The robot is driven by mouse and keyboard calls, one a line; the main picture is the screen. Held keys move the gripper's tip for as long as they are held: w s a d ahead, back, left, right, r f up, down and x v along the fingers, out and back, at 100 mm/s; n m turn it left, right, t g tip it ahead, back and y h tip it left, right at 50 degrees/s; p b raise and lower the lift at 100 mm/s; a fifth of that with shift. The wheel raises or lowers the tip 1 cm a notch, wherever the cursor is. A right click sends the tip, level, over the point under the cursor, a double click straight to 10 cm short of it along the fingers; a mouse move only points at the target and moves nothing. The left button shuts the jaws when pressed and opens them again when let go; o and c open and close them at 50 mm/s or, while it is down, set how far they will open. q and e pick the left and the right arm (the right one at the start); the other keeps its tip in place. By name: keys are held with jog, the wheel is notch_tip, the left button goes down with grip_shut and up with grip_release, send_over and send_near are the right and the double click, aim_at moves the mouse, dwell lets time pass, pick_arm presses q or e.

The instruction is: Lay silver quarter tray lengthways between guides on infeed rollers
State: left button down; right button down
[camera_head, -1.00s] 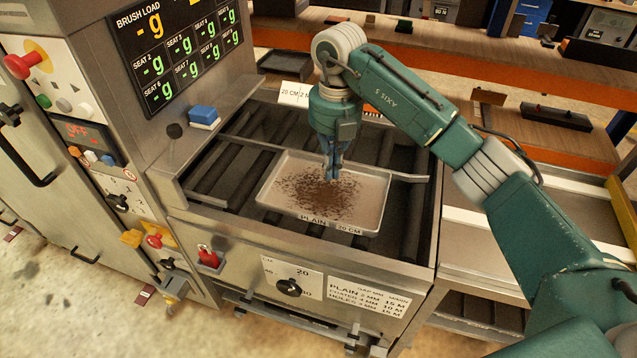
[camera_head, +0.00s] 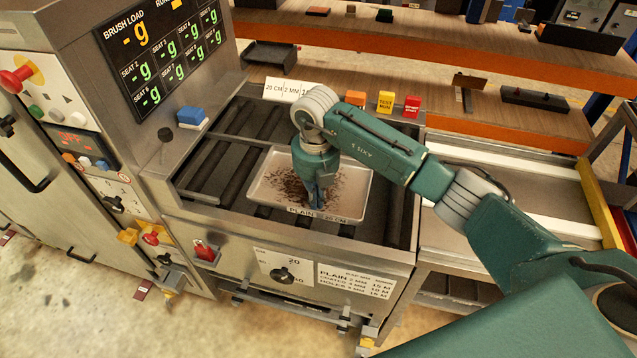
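The silver tray (camera_head: 362,192) lies flat on the dark infeed rollers (camera_head: 229,178), with brown crumbs spread over its floor. Its near rim carries a label that reads PLAIN and 20 CM. My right gripper (camera_head: 316,205) points down over the tray, with its fingers near the middle of the labelled rim. The fingers hide part of the tray, and I cannot tell whether they are apart or closed on the rim. I cannot clearly make out the guides beside the tray. My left gripper is not in view.
The machine's brush load display (camera_head: 165,50) rises at the left. A control panel with a dial (camera_head: 284,275) is on the infeed's front. Behind the rollers stand a 20 CM 2 MM card (camera_head: 284,90) and small orange, yellow and red blocks (camera_head: 386,102). A wooden bench (camera_head: 420,60) is behind.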

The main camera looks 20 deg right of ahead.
jog(key=shift+f, duration=0.15)
jog(key=shift+a, duration=0.1)
jog(key=shift+s+a, duration=0.4)
jog(key=shift+s, duration=0.35)
jog(key=shift+s+a, duration=0.2)
jog(key=shift+s, duration=0.05)
